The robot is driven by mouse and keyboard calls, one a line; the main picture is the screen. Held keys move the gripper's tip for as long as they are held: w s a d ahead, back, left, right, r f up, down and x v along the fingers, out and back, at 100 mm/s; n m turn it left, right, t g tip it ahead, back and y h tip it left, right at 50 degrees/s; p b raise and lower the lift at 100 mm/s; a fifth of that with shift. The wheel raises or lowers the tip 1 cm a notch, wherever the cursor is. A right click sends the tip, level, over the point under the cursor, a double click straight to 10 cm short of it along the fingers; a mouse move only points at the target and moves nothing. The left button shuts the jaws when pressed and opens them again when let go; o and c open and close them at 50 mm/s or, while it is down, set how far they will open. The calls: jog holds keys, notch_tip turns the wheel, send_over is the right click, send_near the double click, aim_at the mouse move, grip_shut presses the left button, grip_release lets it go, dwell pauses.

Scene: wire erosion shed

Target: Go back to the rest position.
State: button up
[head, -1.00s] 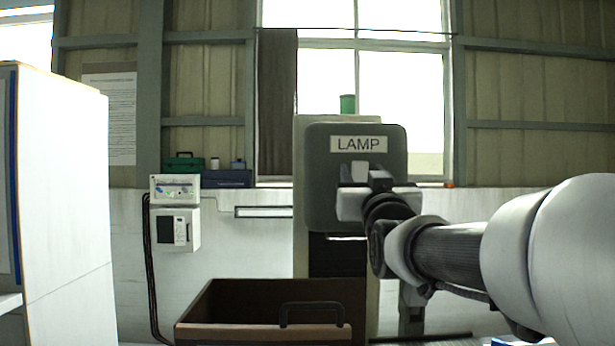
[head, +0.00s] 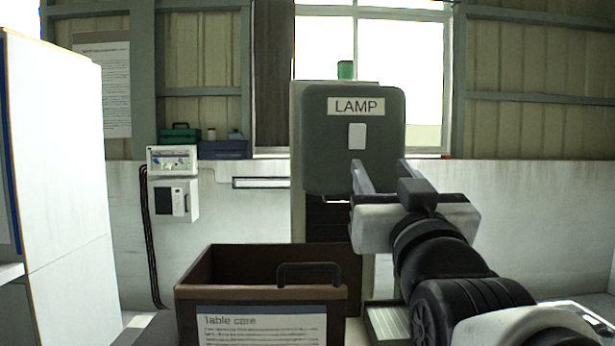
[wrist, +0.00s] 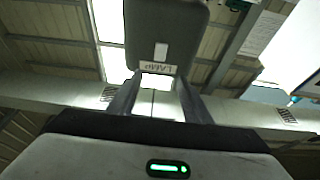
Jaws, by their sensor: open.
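My gripper (head: 381,176) is open and empty, in front of the lower part of a dark grey panel (head: 325,150) labelled LAMP. The panel has a white rocker switch (head: 357,137) in its middle. In the head view the switch shows just above my fingers and apart from them. In the wrist view my two fingers (wrist: 155,95) stand apart, with the panel (wrist: 195,25) and its switch (wrist: 161,52) beyond them. Nothing is between the fingers.
A brown open box (head: 262,292) with a black handle and a "Table care" sheet stands below the panel. A white cabinet (head: 65,170) is at the left. A control box (head: 172,199) hangs on the wall. Toolboxes (head: 222,149) sit on the ledge.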

jog(key=shift+s, duration=0.2)
jog(key=shift+f, duration=0.2)
jog(key=s+f+g, duration=0.3)
jog(key=f+g, duration=0.3)
jog(key=f, duration=0.6)
jog(key=s+f+g, duration=0.3)
jog(key=f+g, duration=0.2)
jog(key=f, duration=0.6)
jog(key=s+d+f+g, duration=0.1)
jog(key=s+f+g, duration=0.4)
jog(key=s+f, duration=0.3)
notch_tip(320, 180, up, 18)
jog(key=p, duration=1.8)
jog(key=shift+s+d, duration=0.2)
jog(key=shift+s, duration=0.15)
jog(key=shift+r+p, duration=0.35)
jog(key=c, duration=0.4)
jog(key=shift+o, duration=0.2)
jog(key=shift+s+d+f, duration=0.1)
